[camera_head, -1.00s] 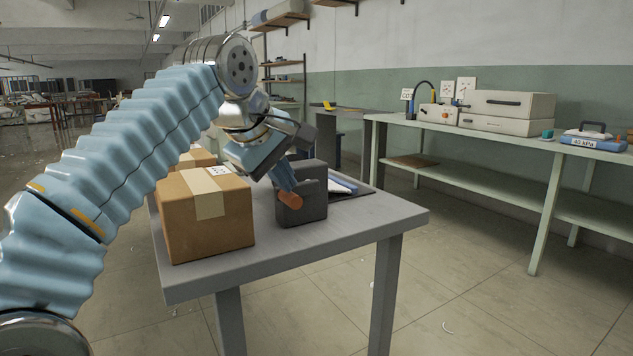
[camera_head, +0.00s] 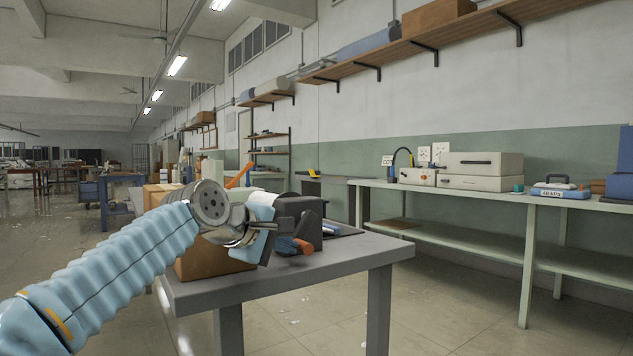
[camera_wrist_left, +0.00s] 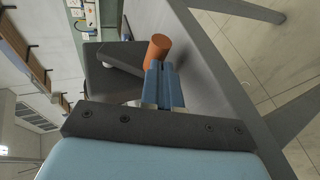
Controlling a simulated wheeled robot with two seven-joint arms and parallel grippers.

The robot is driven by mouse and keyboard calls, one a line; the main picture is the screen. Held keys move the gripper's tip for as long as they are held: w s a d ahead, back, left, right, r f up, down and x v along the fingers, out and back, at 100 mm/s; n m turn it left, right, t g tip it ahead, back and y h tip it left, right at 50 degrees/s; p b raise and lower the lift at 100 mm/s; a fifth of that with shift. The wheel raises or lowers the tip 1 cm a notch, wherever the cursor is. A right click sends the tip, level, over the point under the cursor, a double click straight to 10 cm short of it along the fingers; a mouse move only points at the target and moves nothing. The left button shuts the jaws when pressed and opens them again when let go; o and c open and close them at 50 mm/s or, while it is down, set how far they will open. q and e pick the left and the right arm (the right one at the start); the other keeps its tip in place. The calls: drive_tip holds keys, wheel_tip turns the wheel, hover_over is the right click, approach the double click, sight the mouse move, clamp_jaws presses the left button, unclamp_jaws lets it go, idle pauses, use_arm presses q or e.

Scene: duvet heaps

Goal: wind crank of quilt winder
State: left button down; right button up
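The quilt winder looks like a dark grey box (camera_head: 308,215) on the near grey table, with an orange crank handle (camera_head: 303,246) at its front. My left gripper (camera_head: 285,228) is at the box's near side, close to the handle, and partly hides the box. In the left wrist view, the blue fingers (camera_wrist_left: 164,84) lie close together with only a thin line between them. Their tips overlap the lower part of the orange handle (camera_wrist_left: 158,48); whether they touch it is unclear. The handle looks wider than the gap between the fingers. My right gripper is out of view.
A cardboard box (camera_head: 205,262) stands on the grey table (camera_head: 345,262) left of the winder, partly behind my left arm. A long green bench (camera_head: 480,197) with pale cases runs along the right wall. Floor between table and bench is clear.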

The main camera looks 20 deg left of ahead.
use_arm(q)
drive_tip(key=shift+w+d+f, duration=0.2)
drive_tip(key=shift+f, duration=0.3)
drive_tip(key=shift+w+d+f, duration=0.15)
drive_tip(key=shift+w+f, duration=0.05)
drive_tip(key=shift+f, duration=0.25)
